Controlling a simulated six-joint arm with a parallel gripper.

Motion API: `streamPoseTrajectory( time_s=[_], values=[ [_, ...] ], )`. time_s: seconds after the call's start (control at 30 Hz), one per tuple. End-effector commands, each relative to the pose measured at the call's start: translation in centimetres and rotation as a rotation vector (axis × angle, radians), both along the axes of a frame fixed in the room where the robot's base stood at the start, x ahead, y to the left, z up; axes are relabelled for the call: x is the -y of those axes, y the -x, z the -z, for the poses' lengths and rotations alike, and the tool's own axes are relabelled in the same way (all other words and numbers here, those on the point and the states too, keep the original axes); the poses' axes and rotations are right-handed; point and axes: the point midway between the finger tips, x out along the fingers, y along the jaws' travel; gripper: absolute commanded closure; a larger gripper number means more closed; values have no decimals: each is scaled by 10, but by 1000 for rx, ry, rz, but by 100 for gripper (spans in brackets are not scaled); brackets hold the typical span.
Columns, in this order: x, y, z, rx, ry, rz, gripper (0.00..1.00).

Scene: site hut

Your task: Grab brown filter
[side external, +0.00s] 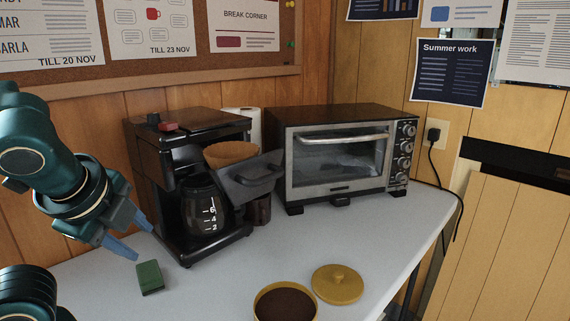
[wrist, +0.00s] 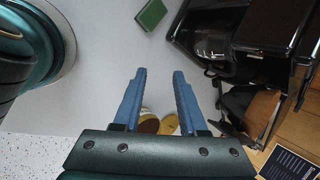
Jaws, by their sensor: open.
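The brown filter (side external: 231,153) sits in the pulled-out basket (side external: 250,178) of the black coffee maker (side external: 150,190), its pale brown rim showing above the basket. In the wrist view a brown patch at the right edge of the machine looks like the filter (wrist: 262,108), partly cut by dark parts. My gripper (side external: 138,240) is open and empty, low at the left of the coffee maker, apart from the filter. In the wrist view its two blue fingers (wrist: 159,72) stand apart with bare table between them.
A glass carafe (side external: 205,207) stands under the basket. A green sponge (side external: 150,277) lies near my fingers. A tub of dark grounds (side external: 285,303) and its yellow lid (side external: 337,284) are at the front. A toaster oven (side external: 340,155) stands right of the machine.

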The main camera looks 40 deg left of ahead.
Motion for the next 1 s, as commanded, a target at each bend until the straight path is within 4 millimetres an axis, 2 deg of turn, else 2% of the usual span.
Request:
streamPoseTrajectory(
  time_s=[0.03,0.17,0.3,0.37,0.5,0.6,1.0],
  values=[
    [-11,-7,-15,-49,-168,160,59],
    [-33,-32,-66,-152,-595,476,59],
    [-29,-56,-110,-161,-878,644,59],
    [-21,-64,-121,-133,-930,681,59],
    [-3,-71,-124,-89,-953,752,59],
    [1,-73,-123,-84,-955,769,59],
    [-14,-92,-113,-86,-951,763,59]
  ],
)
